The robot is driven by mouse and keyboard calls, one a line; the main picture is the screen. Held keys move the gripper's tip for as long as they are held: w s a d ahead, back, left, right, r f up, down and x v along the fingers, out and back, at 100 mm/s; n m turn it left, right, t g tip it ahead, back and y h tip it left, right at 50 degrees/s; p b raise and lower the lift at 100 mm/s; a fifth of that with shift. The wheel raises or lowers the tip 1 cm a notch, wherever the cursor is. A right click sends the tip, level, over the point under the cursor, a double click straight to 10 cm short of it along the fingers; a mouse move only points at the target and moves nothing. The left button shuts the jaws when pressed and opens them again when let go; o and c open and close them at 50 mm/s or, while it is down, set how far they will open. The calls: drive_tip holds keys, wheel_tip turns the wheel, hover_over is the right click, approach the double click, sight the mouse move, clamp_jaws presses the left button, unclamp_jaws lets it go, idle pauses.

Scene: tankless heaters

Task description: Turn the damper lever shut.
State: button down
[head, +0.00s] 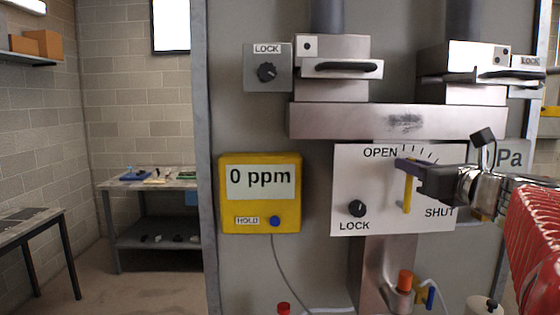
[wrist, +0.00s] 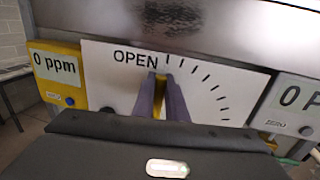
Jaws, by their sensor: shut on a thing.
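The yellow damper lever (head: 407,192) is on a white plate (head: 345,180) marked OPEN at the top and SHUT at the lower right. The lever stands about upright, its upper end near the OPEN end of the tick marks. My gripper (head: 402,164) comes in from the right and is shut on the lever's upper part. In the wrist view, yellow of the lever (wrist: 159,82) shows between my two dark fingers. The lever's lower end is hidden there. A black LOCK knob (head: 357,208) sits at the plate's lower left.
A yellow meter (head: 261,164) reading 0 ppm hangs left of the plate. A grey Pa gauge (head: 513,155) is close on the right, partly behind my arm. A metal duct (head: 345,121) runs above the plate. An orange-capped valve (head: 405,280) stands below.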

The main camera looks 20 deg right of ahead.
idle(0.3)
drive_tip(key=shift+d, duration=0.1)
drive_tip(key=s+d+f+m+t+h, duration=0.1)
drive_tip(key=s+d+f+m+h, duration=0.2)
drive_tip(key=d+f+m, duration=0.4)
drive_tip(key=shift+d+f+m+t, duration=0.35)
drive_tip(key=shift+d+m, duration=0.8)
drive_tip(key=shift+m, duration=3.75)
drive_tip(key=c, duration=2)
unclamp_jaws()
drive_tip(key=shift+c, duration=0.2)
